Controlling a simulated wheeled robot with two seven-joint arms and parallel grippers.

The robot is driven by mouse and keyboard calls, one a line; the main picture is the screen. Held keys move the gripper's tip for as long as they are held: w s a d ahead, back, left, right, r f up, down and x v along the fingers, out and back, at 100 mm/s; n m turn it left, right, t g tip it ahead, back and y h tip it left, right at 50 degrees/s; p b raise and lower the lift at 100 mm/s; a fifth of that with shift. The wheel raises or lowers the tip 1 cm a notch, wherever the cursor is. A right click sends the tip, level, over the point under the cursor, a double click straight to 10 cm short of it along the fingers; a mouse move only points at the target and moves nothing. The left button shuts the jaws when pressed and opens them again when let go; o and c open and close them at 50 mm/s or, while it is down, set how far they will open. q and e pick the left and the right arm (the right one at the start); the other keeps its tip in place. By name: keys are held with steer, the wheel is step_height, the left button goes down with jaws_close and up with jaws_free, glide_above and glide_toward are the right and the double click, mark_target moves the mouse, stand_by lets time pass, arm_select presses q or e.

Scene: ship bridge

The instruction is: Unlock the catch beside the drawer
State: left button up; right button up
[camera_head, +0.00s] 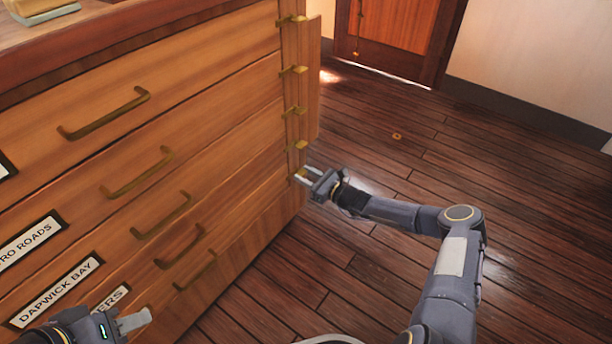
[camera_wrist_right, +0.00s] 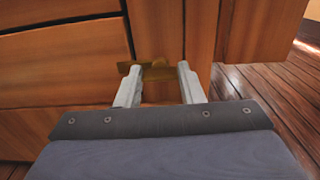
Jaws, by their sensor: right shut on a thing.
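A wooden chest of drawers (camera_head: 200,75) fills the left of the head view, with brass catches on the strip along its right edge. The upper catches (camera_head: 293,70) stick out sideways. My right gripper (camera_head: 303,177) is at the lowest visible catch. In the right wrist view this brass catch (camera_wrist_right: 155,72) lies between the two fingertips, and the gripper is shut on it. The fingers hide part of it. My left gripper (camera_head: 140,319) is at the bottom left in front of the lower drawers. Its finger gap cannot be made out.
Brass drawer handles (camera_head: 163,215) stick out from the drawer fronts. Label plates (camera_head: 55,292) sit at the left. A narrow upright board (camera_head: 314,80) stands beside the catches.

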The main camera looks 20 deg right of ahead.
steer(key=shift+n, duration=0.3)
steer(key=shift+n+p, duration=1.75)
steer(key=shift+n, duration=6.85)
steer(key=o, duration=1)
